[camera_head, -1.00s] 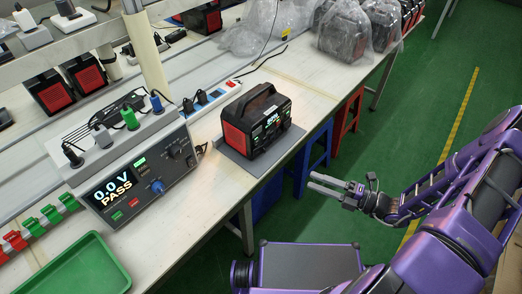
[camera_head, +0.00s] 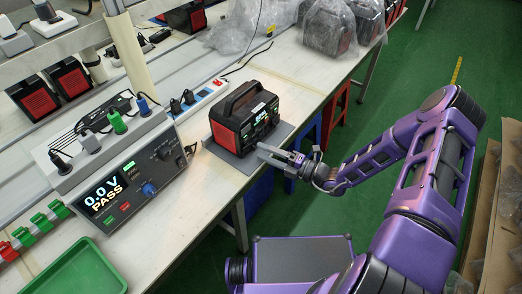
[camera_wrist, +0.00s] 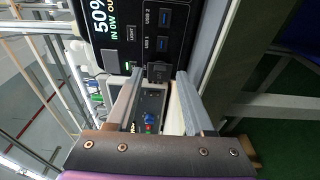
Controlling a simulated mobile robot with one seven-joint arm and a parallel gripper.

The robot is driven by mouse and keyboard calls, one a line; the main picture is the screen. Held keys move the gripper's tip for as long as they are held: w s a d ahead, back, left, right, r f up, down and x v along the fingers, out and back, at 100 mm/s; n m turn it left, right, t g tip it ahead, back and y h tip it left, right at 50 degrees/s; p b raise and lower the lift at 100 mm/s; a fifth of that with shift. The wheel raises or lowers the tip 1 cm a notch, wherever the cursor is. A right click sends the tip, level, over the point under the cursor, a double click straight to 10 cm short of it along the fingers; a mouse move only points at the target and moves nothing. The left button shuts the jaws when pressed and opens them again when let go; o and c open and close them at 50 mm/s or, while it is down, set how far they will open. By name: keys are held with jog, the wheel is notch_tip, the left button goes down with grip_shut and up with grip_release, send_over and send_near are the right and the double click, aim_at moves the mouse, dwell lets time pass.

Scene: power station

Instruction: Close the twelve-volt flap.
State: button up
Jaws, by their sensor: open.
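The black and red power station (camera_head: 222,133) sits upright on a grey mat on the bench in the head view. Its front panel (camera_wrist: 121,50) fills the upper middle of the wrist view, with a lit "50%" display and USB ports. A small black piece (camera_wrist: 158,72), which looks like the twelve-volt flap, sticks out at the panel's lower edge. Whether it stands fully open is unclear. My gripper (camera_head: 262,151) is open and empty just in front of the panel. In the wrist view its fingertips (camera_wrist: 158,78) lie on either side of the black piece, with no clear contact.
A tester (camera_head: 133,177) reading "0.0 V PASS" stands left of the station. A green tray (camera_head: 75,268) is at lower left. Plastic-wrapped units (camera_head: 328,25) stand behind on the bench. The green floor right of the bench is open near my arm.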

aim_at(249, 150)
jog(key=shift+x, duration=0.85)
jog(key=shift+c, duration=0.3)
grip_shut()
jog(key=n+g+b, duration=0.1)
jog(key=w+g+y+b, duration=0.1)
jog(key=shift+f+n+g, duration=0.2)
jog(key=shift+n+g, duration=0.1)
jog(key=shift+n, duration=0.1)
jog(key=shift+w+a+r+n+g+y+b, duration=0.15)
jog(key=shift+n+g+b, duration=0.1)
jog(key=shift+g, duration=0.15)
jog(key=shift+d+r+n+g+y+b, duration=0.15)
jog(key=shift+n+g, duration=0.1)
jog(key=shift+g, duration=0.15)
jog(key=shift+a+f, duration=0.1)
jog(key=shift+o, duration=0.3)
grip_release()
